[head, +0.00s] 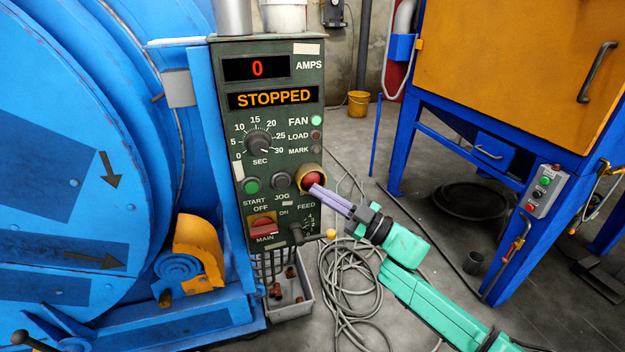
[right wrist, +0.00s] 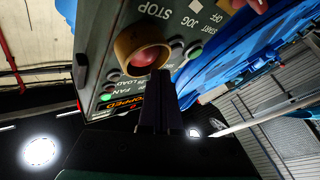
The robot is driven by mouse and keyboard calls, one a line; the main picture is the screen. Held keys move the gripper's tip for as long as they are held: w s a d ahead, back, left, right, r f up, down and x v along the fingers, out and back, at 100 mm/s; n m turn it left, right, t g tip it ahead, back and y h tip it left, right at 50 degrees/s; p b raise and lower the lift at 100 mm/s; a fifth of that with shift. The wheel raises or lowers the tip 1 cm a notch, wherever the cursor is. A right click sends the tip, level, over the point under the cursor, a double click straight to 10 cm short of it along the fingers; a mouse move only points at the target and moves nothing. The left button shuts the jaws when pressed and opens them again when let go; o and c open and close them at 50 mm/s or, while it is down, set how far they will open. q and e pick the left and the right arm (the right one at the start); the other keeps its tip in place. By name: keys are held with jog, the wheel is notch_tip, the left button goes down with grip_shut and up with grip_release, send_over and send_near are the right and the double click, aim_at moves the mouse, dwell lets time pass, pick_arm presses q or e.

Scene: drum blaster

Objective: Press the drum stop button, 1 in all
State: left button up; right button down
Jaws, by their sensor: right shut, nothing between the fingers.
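The red stop button (head: 312,179) sits in a yellow ring at the right of the button row on the dark green control panel (head: 285,150). The panel's lower display (head: 273,98) reads STOPPED and the upper one (head: 257,68) reads 0. My right gripper (head: 316,190) is shut and empty, its purple fingers pointing at the button's lower right edge. In the right wrist view the panel appears upside down, with the red button (right wrist: 146,58) close by the fingertips (right wrist: 160,75). I cannot tell whether they touch. My left gripper is in neither view.
A green start button (head: 251,185) and a dark jog button (head: 280,181) sit left of the stop button. A red main switch (head: 262,226) is below. The blue drum (head: 70,130) fills the left. Coiled cable (head: 345,290) lies on the floor; a blue-framed orange cabinet (head: 520,60) stands right.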

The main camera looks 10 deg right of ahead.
jog(key=s+p, duration=0.3)
jog(key=s, duration=0.2)
jog(key=shift+d, duration=0.15)
jog(key=shift+f, duration=0.1)
dwell(0.6)
